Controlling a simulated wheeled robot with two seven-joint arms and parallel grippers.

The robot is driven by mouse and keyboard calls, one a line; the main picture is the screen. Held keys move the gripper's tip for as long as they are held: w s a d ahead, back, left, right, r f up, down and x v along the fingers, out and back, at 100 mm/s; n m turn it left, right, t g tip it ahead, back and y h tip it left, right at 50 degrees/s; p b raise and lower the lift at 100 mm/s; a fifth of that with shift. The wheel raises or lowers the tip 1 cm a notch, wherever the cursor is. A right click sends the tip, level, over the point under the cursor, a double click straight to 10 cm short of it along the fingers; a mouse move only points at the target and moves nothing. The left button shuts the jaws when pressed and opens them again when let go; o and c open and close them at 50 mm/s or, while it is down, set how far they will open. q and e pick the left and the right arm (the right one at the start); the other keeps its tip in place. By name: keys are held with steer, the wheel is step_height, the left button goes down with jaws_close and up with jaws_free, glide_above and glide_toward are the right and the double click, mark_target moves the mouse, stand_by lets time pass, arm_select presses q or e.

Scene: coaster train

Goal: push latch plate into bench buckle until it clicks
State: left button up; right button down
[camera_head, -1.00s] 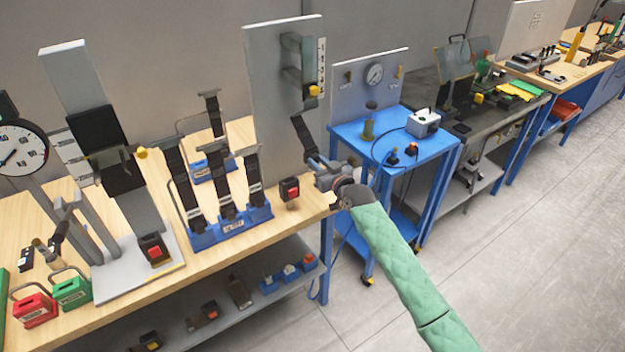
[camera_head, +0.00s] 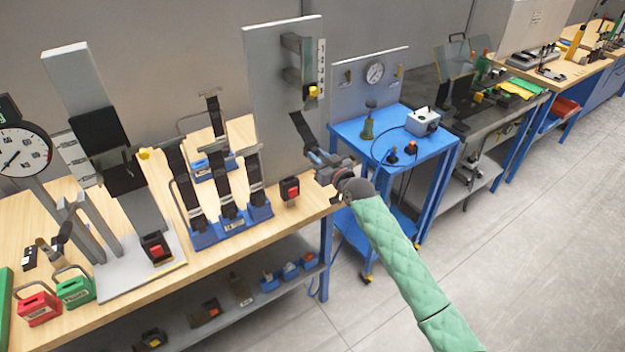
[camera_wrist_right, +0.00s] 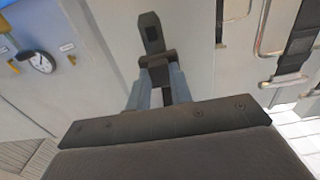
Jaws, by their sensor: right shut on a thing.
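The bench buckle (camera_head: 290,191), black with a red button, stands at the front right of the wooden bench. My right gripper (camera_head: 314,157) is shut on a dark latch plate, above and to the right of the buckle, apart from it. A black strap (camera_head: 302,130) rises from the grip in the head view. My left gripper is out of view.
A blue rack (camera_head: 205,239) with several black buckle stalks stands left of the buckle. A tall grey panel (camera_head: 270,75) rises behind. A blue cart (camera_head: 350,131) stands to the right. Red (camera_head: 38,308) and green (camera_head: 76,292) blocks sit at the bench's left.

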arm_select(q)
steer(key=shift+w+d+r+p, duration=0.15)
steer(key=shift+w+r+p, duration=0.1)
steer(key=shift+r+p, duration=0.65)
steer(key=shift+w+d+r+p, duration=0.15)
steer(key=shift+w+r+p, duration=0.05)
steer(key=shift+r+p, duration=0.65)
arm_select(e)
steer(key=s+a, duration=0.5)
steer(key=a, duration=0.2)
arm_select(q)
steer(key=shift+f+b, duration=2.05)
steer(key=shift+b, duration=0.05)
arm_select(e)
step_height(320, 180, down, 6)
steer(key=shift+d+f, duration=0.15)
stand_by(1.8)
steer(key=c, duration=1.2)
jaws_free()
steer(key=shift+s, duration=0.1)
steer(key=shift+o, duration=0.2)
